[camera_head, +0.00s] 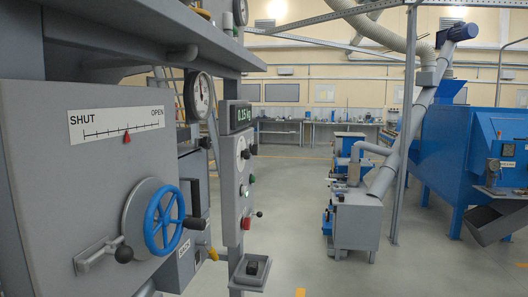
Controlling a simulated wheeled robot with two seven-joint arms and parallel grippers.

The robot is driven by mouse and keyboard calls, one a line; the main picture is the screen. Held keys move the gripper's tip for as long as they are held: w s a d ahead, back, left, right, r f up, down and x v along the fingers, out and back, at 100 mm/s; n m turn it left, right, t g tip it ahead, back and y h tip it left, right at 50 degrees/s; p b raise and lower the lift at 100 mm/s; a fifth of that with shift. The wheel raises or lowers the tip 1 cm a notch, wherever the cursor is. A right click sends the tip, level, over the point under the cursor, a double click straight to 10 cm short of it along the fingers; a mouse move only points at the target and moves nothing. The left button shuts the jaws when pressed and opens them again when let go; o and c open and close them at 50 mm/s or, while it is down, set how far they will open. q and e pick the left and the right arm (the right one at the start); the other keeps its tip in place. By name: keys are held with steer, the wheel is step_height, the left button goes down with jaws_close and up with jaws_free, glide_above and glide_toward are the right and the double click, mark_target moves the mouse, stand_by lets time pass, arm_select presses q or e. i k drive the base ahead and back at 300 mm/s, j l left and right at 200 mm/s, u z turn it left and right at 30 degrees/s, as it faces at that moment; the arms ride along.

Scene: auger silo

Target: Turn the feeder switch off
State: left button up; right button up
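No part labelled as the feeder switch can be read. A narrow grey control panel (230,205) stands left of centre. Neither gripper is in view.
A large grey cabinet (50,200) at left carries a SHUT–OPEN scale (117,123), its red pointer near the middle, and a blue handwheel (163,220). A small tray (250,272) juts out below the panel. A blue machine (455,150) stands right.

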mark_target(253, 150)
steer(key=i+l, duration=0.15)
steer(key=l, duration=0.2)
steer(key=i+l, duration=0.15)
steer(key=l, duration=0.2)
steer(key=i+l, duration=0.1)
steer(key=l, duration=0.3)
steer(key=i+l+u, duration=0.1)
steer(key=l, duration=0.25)
steer(key=i+l, duration=0.2)
steer(key=l, duration=0.15)
steer(key=i+l, duration=0.1)
steer(key=l, duration=0.3)
steer(key=i+l, duration=0.15)
steer(key=l, duration=0.2)
steer(key=i+l, duration=0.15)
steer(key=l, duration=0.2)
steer(key=i+l, duration=0.15)
steer(key=l, duration=0.15)
steer(key=i+l+u, duration=0.1)
steer(key=l, duration=0.25)
steer(key=i+l, duration=0.2)
steer(key=l, duration=0.15)
steer(key=i+l, duration=0.15)
steer(key=l, duration=0.2)
steer(key=i+l, duration=0.15)
steer(key=l, duration=0.2)
steer(key=u, duration=0.05)
